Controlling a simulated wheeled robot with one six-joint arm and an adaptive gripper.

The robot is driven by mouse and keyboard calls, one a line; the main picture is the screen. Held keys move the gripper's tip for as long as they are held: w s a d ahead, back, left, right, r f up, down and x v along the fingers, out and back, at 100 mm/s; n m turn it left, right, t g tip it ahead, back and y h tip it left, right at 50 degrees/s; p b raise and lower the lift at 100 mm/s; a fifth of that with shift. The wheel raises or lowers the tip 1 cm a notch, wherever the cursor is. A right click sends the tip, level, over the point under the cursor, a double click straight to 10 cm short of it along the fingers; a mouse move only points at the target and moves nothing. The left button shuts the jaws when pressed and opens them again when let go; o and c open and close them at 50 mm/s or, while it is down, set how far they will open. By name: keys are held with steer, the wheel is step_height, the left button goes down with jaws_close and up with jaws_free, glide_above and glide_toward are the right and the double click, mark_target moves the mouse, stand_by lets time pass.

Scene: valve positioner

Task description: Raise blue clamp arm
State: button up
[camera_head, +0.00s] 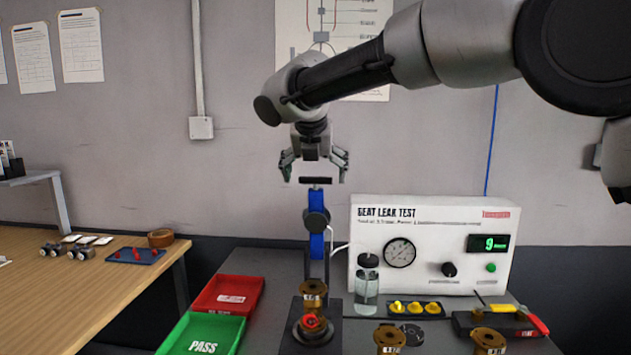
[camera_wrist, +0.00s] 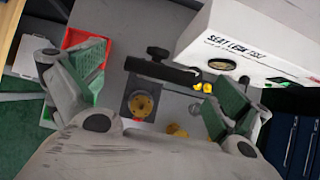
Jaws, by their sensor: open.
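The blue clamp (camera_head: 317,245) stands behind a brass valve body (camera_head: 313,290), with a dark round pivot partway up. A black crossbar (camera_head: 315,180) sits at the top of its blue upper part. My gripper (camera_head: 314,168) is above the clamp, pointing down, its fingers spread open and empty. The fingertips are near the crossbar; I cannot tell whether they touch it. In the wrist view the black bar (camera_wrist: 165,70) lies between the two spread fingers, and the brass flange (camera_wrist: 142,103) shows below it. The blue part is not clear in the wrist view.
The white leak-test box (camera_head: 430,240) stands right of the clamp, with a clear bottle (camera_head: 367,288) before it. A red tray (camera_head: 228,295) and green PASS tray (camera_head: 203,334) lie left. Yellow caps (camera_head: 414,307) and loose brass parts (camera_head: 488,341) are at front right.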

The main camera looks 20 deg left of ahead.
steer(key=v, duration=0.9)
steer(key=shift+s, duration=0.1)
steer(key=s+d+f+m+g, duration=0.25)
steer(key=d+f+m, duration=0.25)
steer(key=f+m, duration=0.55)
steer(key=s+d+f+m+g+h, duration=0.1)
steer(key=d+m, duration=0.6)
steer(key=d, duration=0.4)
steer(key=s+d+f+m+g, duration=0.1)
steer(key=d+f+m, duration=0.1)
steer(key=d+m, duration=0.6)
steer(key=s+d+f+m, duration=0.1)
steer(key=s+d+m, duration=0.3)
steer(key=d, duration=0.7)
steer(key=s+d+f+m+t, duration=0.1)
steer(key=s+d+m, duration=0.4)
steer(key=d, duration=0.7)
steer(key=s+d+f+m+t, duration=0.1)
steer(key=s+d+m, duration=0.3)
steer(key=s+d, duration=0.4)
steer(key=d+f, duration=0.1)
steer(key=d, duration=0.3)
steer(key=shift+d+h, duration=0.15)
steer(key=shift+h, duration=0.15)
